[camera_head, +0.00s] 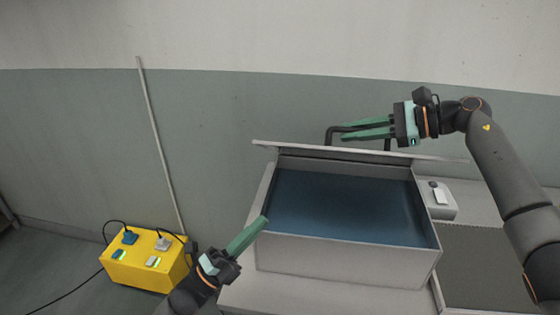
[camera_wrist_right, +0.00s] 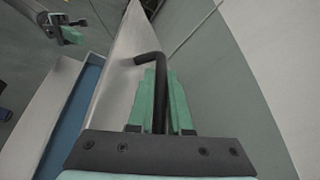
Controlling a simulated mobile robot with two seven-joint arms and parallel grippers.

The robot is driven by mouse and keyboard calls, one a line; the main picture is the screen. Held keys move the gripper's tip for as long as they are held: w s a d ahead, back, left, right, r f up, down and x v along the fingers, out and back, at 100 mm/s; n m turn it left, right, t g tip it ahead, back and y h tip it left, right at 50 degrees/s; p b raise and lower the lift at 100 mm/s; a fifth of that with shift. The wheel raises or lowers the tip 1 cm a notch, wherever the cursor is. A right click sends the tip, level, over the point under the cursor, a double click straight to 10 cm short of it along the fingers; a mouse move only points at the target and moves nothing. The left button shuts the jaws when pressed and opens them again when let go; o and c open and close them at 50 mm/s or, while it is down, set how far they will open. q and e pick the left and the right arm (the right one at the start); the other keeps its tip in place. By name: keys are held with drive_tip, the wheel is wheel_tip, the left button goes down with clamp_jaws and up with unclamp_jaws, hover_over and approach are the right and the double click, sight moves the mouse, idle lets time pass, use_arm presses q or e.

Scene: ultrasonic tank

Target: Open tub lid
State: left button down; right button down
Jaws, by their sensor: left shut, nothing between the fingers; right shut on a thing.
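The grey tub (camera_head: 345,262) stands on a light bench, its blue inside (camera_head: 345,205) exposed. Its lid (camera_head: 290,147) is raised at the back edge and shows nearly edge-on; in the right wrist view its pale panel (camera_wrist_right: 121,75) runs beside the fingers. My right gripper (camera_head: 345,133) is above the lid, its green fingers shut on the black bent lid handle (camera_head: 331,132), which also shows between the fingers in the right wrist view (camera_wrist_right: 150,58). My left gripper (camera_head: 263,222) is shut and empty at the tub's front left corner; it also shows in the right wrist view (camera_wrist_right: 72,35).
A yellow box (camera_head: 145,262) with plugs and cables is on the floor at left. A small grey box (camera_head: 441,207) and a dark mesh panel (camera_head: 485,265) are right of the tub. A thin pole (camera_head: 160,140) leans on the wall behind.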

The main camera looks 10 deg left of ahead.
use_arm(q)
wheel_tip(320, 180, up, 3)
drive_tip(key=a+m+g+h, duration=0.2)
drive_tip(key=m+g+h, duration=0.1)
drive_tip(key=m, duration=0.4)
drive_tip(key=m+g+h, duration=0.1)
drive_tip(key=m, duration=0.3)
approach(296, 147)
drive_tip(key=d+f+x, duration=0.1)
drive_tip(key=x, duration=0.4)
drive_tip(key=shift+w+a+r, duration=0.15)
drive_tip(key=shift+w+r, duration=0.05)
drive_tip(key=shift+r, duration=0.45)
use_arm(e)
drive_tip(key=shift+f, duration=0.1)
